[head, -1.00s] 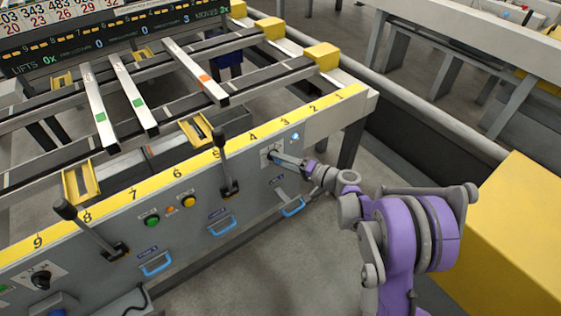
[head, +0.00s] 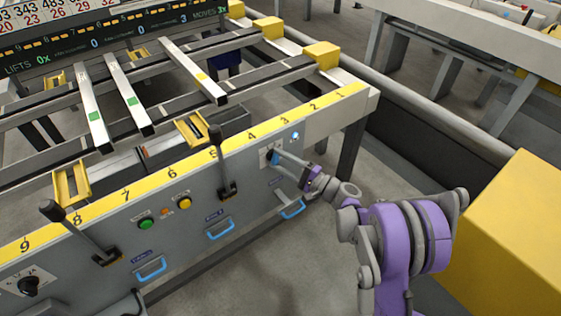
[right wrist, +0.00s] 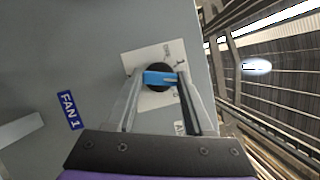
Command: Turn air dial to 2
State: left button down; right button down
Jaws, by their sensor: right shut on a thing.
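A round black dial with a blue grip bar (right wrist: 160,77) sits on a white plate on the grey panel, in the middle of the right wrist view. In the head view the dial (head: 270,156) is near the panel's right end, partly hidden by my fingers. My right gripper (head: 277,158) is shut on the dial, with one finger on each side of the blue bar in the right wrist view (right wrist: 158,84). The bar lies nearly crosswise between the fingers. The plate's markings are too small or covered to read a setting. My left gripper is out of view.
A blue "FAN 1" label (right wrist: 70,110) is beside the dial plate. Blue handles (head: 292,209) and black levers (head: 226,180) are on the same panel. Another black dial (head: 28,286) is at the lower left. A big yellow block (head: 515,240) stands right of my arm.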

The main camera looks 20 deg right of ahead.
dwell(0.4)
jog(key=shift+c, duration=1.4)
grip_release()
jog(key=p+v, duration=0.1)
jog(key=v, duration=1)
jog(key=shift+a, duration=0.15)
